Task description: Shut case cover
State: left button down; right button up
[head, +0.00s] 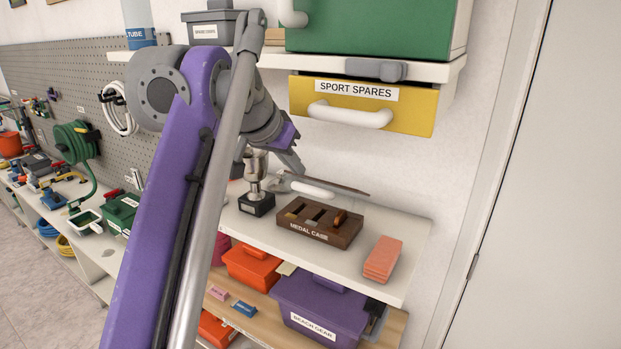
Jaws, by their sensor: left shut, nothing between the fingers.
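The dark brown case (318,236), labelled MEDAL CASE, sits on the white shelf with its slotted inside exposed. An orange-brown piece (340,217) stands in its right part. A thin brown panel (340,186), which looks like the case cover seen nearly edge-on, shows above and behind the case. Its join to the case is not clear. My left gripper (298,168) is shut and empty, close to the panel's left end; I cannot tell whether they touch. My left arm crosses the view from the bottom. My right gripper is not in view.
A silver trophy (257,178) on a black base stands left of the case, and a pinkish block stack (383,258) right of it. The yellow SPORT SPARES drawer (410,115) juts out above. A purple BEACH GEAR box (320,302) is below.

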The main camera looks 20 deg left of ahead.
aim_at(317, 186)
pick_arm(q)
jog(key=x, duration=0.3)
jog(key=b+x, duration=0.1)
jog(key=x, duration=0.2)
jog(key=w+r+b+x, duration=0.1)
jog(key=x, duration=0.2)
jog(key=shift+w+a, duration=0.1)
jog(key=shift+a, duration=0.1)
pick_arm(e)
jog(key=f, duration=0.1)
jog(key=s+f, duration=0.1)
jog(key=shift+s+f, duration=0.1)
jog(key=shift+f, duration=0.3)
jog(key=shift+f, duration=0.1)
